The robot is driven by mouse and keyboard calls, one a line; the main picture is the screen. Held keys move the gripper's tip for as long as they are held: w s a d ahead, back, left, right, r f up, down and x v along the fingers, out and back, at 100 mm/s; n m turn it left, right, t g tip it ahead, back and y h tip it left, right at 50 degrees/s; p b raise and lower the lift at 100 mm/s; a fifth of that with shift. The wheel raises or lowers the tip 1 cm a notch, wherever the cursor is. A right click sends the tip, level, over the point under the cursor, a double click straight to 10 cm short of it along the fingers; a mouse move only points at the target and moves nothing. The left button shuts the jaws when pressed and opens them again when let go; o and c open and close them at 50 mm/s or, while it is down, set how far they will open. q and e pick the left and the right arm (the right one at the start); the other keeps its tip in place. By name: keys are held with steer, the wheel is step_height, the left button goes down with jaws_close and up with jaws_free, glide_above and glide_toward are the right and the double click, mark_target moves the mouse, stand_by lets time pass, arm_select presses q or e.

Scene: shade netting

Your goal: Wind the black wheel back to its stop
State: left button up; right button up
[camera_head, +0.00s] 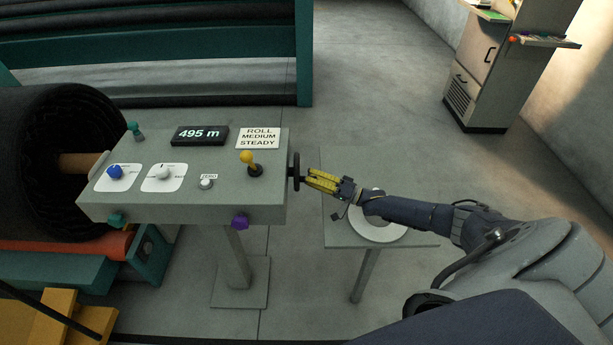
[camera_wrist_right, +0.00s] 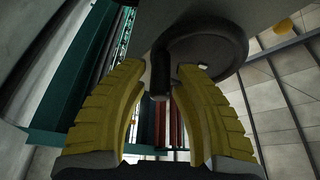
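The black wheel (camera_head: 296,170) stands on the right side of the grey control console (camera_head: 210,190), seen nearly edge-on in the head view. In the right wrist view the wheel (camera_wrist_right: 222,48) shows as a dark disc with a black handle (camera_wrist_right: 160,72) sticking out from it. My right gripper (camera_head: 312,179) is beside the wheel, with yellow fingers pointing at it. In the right wrist view its fingers (camera_wrist_right: 162,78) are apart on either side of the handle, with a gap showing on each side. My left gripper is not in view.
The console carries a display (camera_head: 200,135) reading 495 m, a yellow-knobbed lever (camera_head: 249,162), a blue knob (camera_head: 115,172) and a white knob (camera_head: 164,173). A small table (camera_head: 340,230) with a white disc (camera_head: 378,232) lies under my right arm. A dark roll (camera_head: 60,150) stands left.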

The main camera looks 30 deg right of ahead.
steer(key=shift+x, duration=0.8)
steer(key=shift+c, duration=0.5)
jaws_close()
